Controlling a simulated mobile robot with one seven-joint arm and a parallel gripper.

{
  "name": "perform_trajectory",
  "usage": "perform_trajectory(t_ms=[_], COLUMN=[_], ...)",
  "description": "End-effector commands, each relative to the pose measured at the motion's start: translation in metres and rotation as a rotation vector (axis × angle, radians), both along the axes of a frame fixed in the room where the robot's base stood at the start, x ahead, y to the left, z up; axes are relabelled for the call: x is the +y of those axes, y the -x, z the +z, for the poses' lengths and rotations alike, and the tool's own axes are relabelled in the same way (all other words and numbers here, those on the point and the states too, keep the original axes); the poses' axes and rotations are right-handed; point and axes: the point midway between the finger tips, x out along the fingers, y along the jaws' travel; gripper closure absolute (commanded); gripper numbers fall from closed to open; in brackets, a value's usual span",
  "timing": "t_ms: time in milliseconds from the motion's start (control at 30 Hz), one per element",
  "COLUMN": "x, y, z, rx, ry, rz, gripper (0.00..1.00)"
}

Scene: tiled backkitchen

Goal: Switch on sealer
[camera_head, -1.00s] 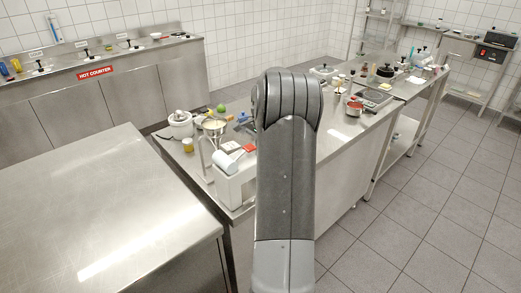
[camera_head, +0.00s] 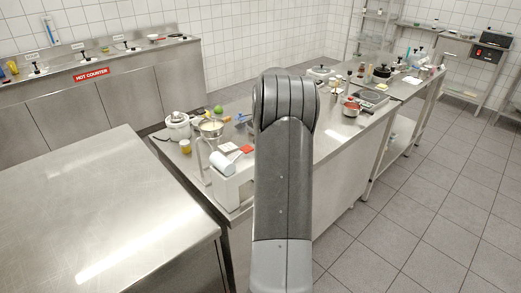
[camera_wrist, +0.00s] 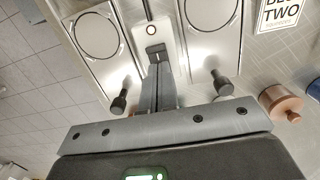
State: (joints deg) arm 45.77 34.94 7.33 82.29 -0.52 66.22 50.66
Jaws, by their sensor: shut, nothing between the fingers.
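In the wrist view a steel appliance with two round plates (camera_wrist: 97,36) and two black-knobbed levers lies beyond my gripper; I cannot tell for sure that it is the sealer.
A steel table (camera_head: 95,205) with a clear top stands at the front left. A long bench (camera_head: 335,143) carries pots and small appliances behind my arm. In the wrist view a copper-coloured pot (camera_wrist: 281,103) stands at the right. Tiled floor (camera_head: 440,210) is open at the right.

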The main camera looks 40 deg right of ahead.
Motion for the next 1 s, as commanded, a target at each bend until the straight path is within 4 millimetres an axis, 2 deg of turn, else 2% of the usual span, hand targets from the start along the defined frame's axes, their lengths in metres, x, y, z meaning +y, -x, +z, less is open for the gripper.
perform_trajectory(t_ms=[167,400,600,800,1000], x=[0.003,0.012,0.017,0.019,0.019], y=[-0.001,-0.001,-0.001,0.000,0.000], z=[0.028,0.083,0.118,0.134,0.136], rx=[-0.003,-0.003,-0.002,0.000,0.000], ry=[0.004,0.004,0.001,0.000,0.000], rz=[0.001,0.002,0.001,0.001,0.000], gripper=[1.00,1.00,1.00,1.00,1.00])
